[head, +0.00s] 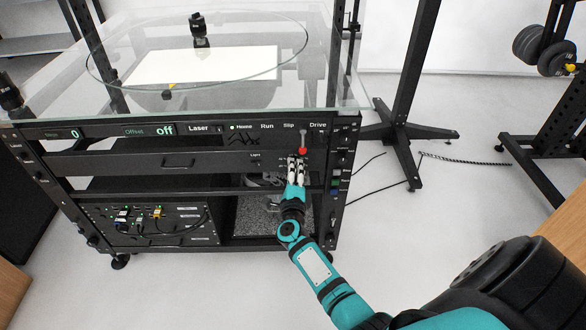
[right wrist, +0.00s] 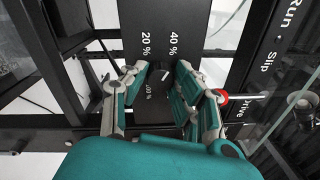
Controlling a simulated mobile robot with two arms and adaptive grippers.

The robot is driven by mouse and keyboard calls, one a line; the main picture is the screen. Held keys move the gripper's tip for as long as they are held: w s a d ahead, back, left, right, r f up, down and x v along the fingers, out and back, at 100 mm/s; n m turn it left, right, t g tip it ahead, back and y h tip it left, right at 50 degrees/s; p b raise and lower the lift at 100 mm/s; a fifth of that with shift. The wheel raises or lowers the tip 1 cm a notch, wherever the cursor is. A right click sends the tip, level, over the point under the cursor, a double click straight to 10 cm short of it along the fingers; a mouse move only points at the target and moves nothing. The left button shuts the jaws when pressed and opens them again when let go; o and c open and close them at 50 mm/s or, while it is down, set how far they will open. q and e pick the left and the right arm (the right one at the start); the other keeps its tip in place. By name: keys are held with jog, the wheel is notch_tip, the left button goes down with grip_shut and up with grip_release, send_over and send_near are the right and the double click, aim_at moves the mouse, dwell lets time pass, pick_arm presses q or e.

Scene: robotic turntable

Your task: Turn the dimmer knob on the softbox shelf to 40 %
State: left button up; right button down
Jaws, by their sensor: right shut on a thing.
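The dark dimmer knob (right wrist: 164,76) sits on a black panel (right wrist: 155,20) in the right wrist view, with a light mark on it. White labels "20 %" and "40 %" stand beyond it, and a partly covered label ending in "00 %" lies on the near side. I cannot tell exactly which label the mark points to. In the head view my right gripper (head: 298,162) is at the front of the rack and hides the knob. My left gripper is not in view.
A red-tipped lever (right wrist: 222,98) stands close beside my right fingers, below the "Slip" and "Drive" labels. It also shows in the head view (head: 302,150). A glass turntable top (head: 320,85) lies above. A black stand (head: 408,130) is behind on the right.

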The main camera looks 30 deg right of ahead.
dwell(0.5)
jog(key=c, duration=1)
grip_release()
jog(key=v, duration=1.2)
